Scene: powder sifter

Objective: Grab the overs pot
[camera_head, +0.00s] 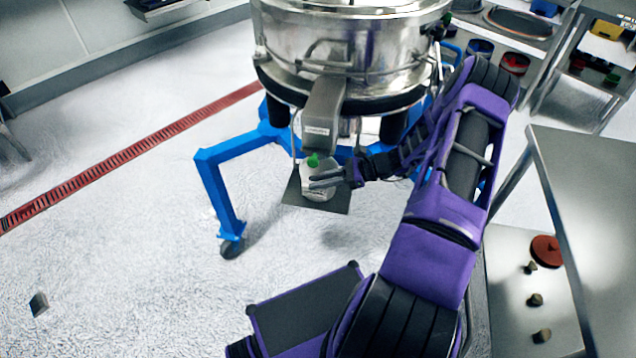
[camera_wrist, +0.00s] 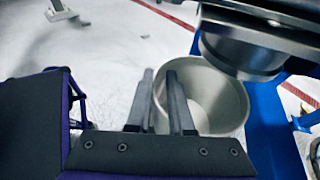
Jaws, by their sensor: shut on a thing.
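The overs pot is a pale grey, open round pot (camera_head: 317,190) under the sifter's spout (camera_head: 322,115) in the head view. A small green piece shows at its top. In the wrist view the pot (camera_wrist: 228,100) looks empty inside, and the spout end covers part of its mouth. My gripper (camera_head: 325,180) is at the pot's near right side. In the wrist view its two dark fingers (camera_wrist: 160,95) straddle the pot's left wall, one outside and one inside, shut on it. The pot is over a dark square shelf (camera_head: 333,207); whether it touches is unclear.
The steel sifter (camera_head: 345,45) stands above on a blue wheeled frame (camera_head: 222,190). A steel table (camera_head: 600,220) is at the right, with a lower shelf holding small items. A red floor drain (camera_head: 130,155) crosses at the left. The floor at left and front is mostly clear.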

